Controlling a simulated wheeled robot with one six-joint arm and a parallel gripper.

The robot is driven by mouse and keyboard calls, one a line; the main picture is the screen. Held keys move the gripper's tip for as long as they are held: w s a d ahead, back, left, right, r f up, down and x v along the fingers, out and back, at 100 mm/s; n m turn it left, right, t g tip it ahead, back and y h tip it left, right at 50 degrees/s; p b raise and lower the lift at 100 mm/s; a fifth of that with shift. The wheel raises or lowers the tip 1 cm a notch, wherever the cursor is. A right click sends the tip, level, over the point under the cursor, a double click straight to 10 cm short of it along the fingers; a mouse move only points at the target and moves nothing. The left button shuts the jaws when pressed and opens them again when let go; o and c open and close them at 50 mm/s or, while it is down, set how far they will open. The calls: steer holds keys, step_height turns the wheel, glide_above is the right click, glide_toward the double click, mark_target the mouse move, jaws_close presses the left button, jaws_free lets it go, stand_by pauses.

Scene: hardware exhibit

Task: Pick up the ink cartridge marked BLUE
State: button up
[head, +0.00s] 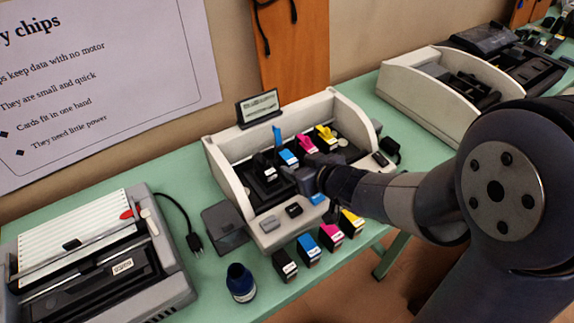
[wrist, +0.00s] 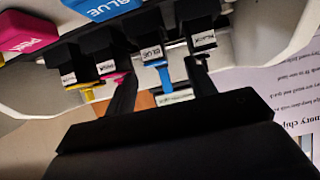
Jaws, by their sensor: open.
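A blue cartridge (head: 288,157) sits in the open printer carriage between black and pink ones. In the wrist view, which is upside down, a blue top marked BLUE (wrist: 110,8) is cut off by the upper edge. A slot label reading BLUE (wrist: 152,52) is below it, beside an upright blue lever (wrist: 163,76); the lever shows in the head view (head: 277,135). My gripper (wrist: 158,72) is open and empty, its two fingers appearing on either side of that lever. In the head view my gripper (head: 308,176) is just in front of the carriage and hides part of it.
The cream printer (head: 222,178) has side walls near the gripper. Loose black, blue (head: 308,248), pink and yellow cartridges stand on the green table before it. A dark ink bottle (head: 240,283) stands left of them. Another machine (head: 430,85) is behind right.

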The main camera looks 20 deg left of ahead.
mark_target(291, 159)
steer(key=x, duration=0.5)
steer(key=shift+w+d+r+b, duration=0.1)
steer(key=shift+w+d+b, duration=0.05)
steer(key=shift+w+b, duration=0.2)
steer(key=c, duration=1)
